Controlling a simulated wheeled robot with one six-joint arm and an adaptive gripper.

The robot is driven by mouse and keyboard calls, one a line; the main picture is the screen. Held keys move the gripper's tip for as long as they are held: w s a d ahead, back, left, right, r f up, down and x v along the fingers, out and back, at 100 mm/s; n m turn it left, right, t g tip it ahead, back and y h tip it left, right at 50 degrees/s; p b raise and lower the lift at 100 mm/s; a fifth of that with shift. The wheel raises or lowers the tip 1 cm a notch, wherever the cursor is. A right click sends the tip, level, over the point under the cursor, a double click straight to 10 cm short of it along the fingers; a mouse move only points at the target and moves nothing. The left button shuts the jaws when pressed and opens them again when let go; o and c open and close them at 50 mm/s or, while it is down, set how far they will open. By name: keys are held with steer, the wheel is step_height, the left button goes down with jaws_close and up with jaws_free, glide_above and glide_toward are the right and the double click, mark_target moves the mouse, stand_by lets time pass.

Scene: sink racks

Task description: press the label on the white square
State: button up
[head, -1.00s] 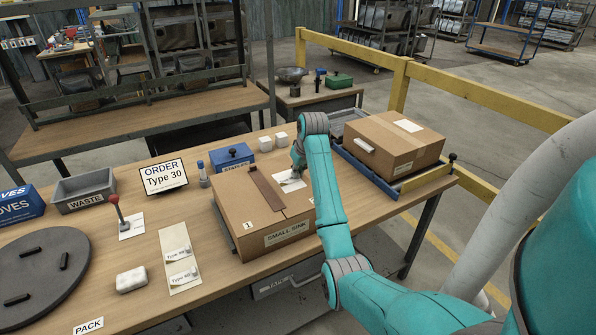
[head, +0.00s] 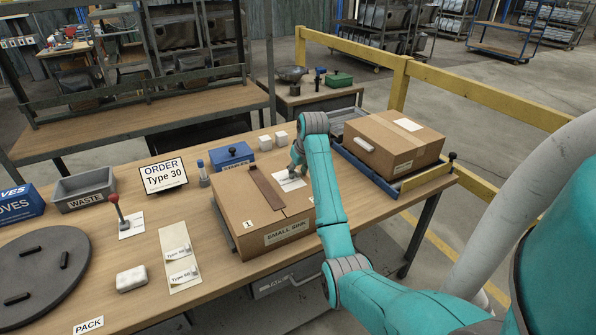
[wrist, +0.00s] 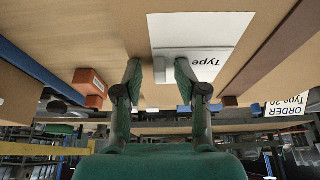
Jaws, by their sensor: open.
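The white square (head: 290,182) is on the top of a cardboard box marked SMALL SINK (head: 264,222). In the wrist view the white square (wrist: 205,24) shows with a label reading "Type" (wrist: 200,62) along its edge. The label appears to lie flat, and its number is hidden or cut off. My gripper (wrist: 158,74) is open and empty, its two fingers apart beside the label. The right finger overlaps the label in the picture; I cannot tell whether it touches. In the head view my arm hides most of the gripper.
A brown strip (head: 266,188) lies along the box top. Another carton (head: 393,143) sits in a blue-framed rack at right. Bench space in front of the box is clear.

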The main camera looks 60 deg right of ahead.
steer(key=shift+r, duration=0.1)
steer(key=v, duration=0.7)
steer(key=shift+r, duration=0.1)
